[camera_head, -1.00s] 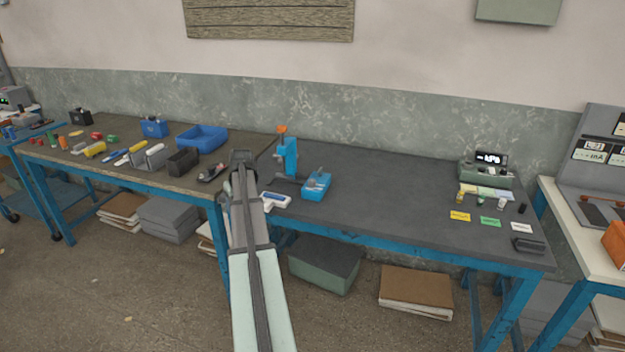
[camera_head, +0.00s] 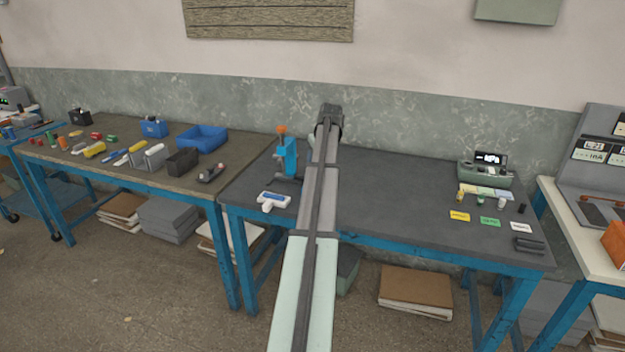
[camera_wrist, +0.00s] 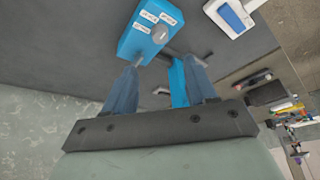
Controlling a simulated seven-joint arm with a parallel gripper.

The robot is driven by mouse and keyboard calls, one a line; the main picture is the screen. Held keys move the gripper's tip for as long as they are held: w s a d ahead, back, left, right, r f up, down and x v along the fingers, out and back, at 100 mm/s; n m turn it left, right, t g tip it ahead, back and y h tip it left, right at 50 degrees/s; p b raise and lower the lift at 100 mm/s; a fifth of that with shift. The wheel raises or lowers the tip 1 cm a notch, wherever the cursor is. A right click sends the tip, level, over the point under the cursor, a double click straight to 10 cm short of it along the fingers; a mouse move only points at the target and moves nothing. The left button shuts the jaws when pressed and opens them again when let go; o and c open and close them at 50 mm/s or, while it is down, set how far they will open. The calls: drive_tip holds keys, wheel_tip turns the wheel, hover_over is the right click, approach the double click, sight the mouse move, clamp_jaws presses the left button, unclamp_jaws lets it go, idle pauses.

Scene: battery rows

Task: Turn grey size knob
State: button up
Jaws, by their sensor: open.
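In the wrist view a blue box (camera_wrist: 138,38) with small white labels carries a round grey knob (camera_wrist: 160,34) on its top face. My gripper (camera_wrist: 161,66) is open and empty, its two fingers spread apart below the box in that picture. The knob lies beyond the fingertips, apart from them.
A blue stand with an orange top (camera_head: 287,158) is close left of my arm. A white and blue device (camera_head: 273,200) lies near the bench's front edge. A green instrument (camera_head: 485,174) and coloured cards are at the right. The dark bench top (camera_head: 400,200) between is clear.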

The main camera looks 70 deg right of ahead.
drive_tip(key=x, duration=1.2)
drive_tip(key=shift+f, duration=0.15)
drive_tip(key=shift+c, duration=0.4)
drive_tip(key=c, duration=0.9)
